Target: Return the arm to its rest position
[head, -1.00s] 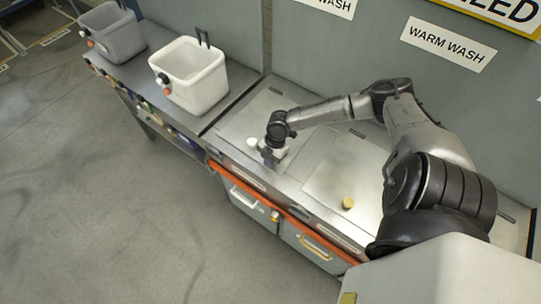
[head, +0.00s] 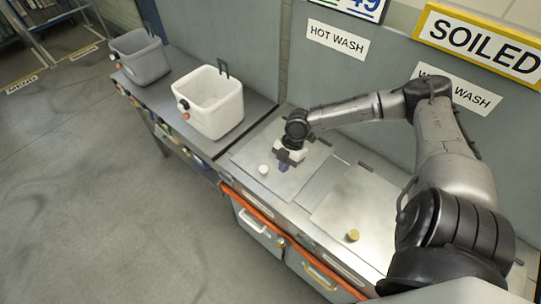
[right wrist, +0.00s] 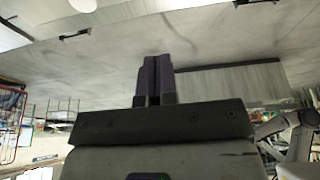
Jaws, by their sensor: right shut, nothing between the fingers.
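My right arm reaches across the metal counter in the head view. My right gripper (head: 284,167) points down over the left lid panel of the counter, its dark purple fingers together with nothing between them. The fingers also show shut and empty in the right wrist view (right wrist: 154,76). A small white round piece (head: 263,170) sits on the panel just left of the gripper, apart from it in the picture. My left gripper is not in view.
A white bin (head: 217,122) and a grey bin (head: 144,68) stand on the counter to the left. A small yellowish knob (head: 353,236) sits on the right panel. An orange rail (head: 247,203) runs along the front edge. Signs hang on the back wall.

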